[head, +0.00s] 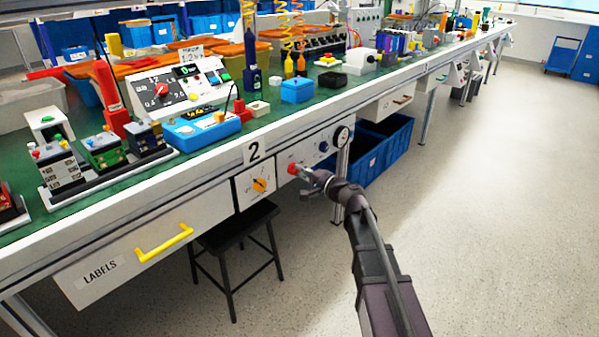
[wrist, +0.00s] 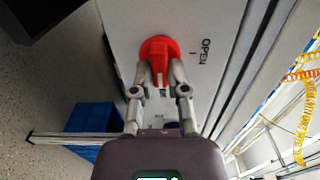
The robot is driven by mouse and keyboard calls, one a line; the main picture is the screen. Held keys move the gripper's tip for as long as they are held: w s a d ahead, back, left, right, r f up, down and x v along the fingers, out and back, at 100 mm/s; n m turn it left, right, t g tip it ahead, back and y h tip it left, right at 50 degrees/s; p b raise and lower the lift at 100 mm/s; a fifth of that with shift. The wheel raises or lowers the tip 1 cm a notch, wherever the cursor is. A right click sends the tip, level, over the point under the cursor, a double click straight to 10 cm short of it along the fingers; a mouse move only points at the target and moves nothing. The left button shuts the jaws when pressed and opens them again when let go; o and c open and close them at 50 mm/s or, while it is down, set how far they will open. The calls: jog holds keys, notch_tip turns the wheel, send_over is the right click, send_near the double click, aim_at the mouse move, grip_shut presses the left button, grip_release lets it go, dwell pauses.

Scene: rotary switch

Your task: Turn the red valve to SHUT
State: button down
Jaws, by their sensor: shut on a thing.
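The red valve (head: 292,168) is on the white front panel below the bench top, right of the "2" sign. In the wrist view the red valve (wrist: 158,47) has a round base and a handle with a white mark that points down the picture. The word OPEN (wrist: 206,52) is printed to its right; I cannot read a SHUT label. My gripper (head: 300,171) reaches the valve from the right. In the wrist view my gripper (wrist: 160,78) has one finger on each side of the handle and is shut on it. The fingers hide part of the panel.
A round gauge (head: 341,136) and a blue knob (head: 323,146) are right of the valve. A yellow rotary switch (head: 260,185) is to its left. A black stool (head: 238,228) and a blue bin (head: 380,150) stand below the bench. The floor at right is clear.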

jog(key=shift+d, duration=0.1)
jog(key=c, duration=0.6)
grip_release()
jog(key=shift+c, duration=0.2)
jog(key=v, duration=1.2)
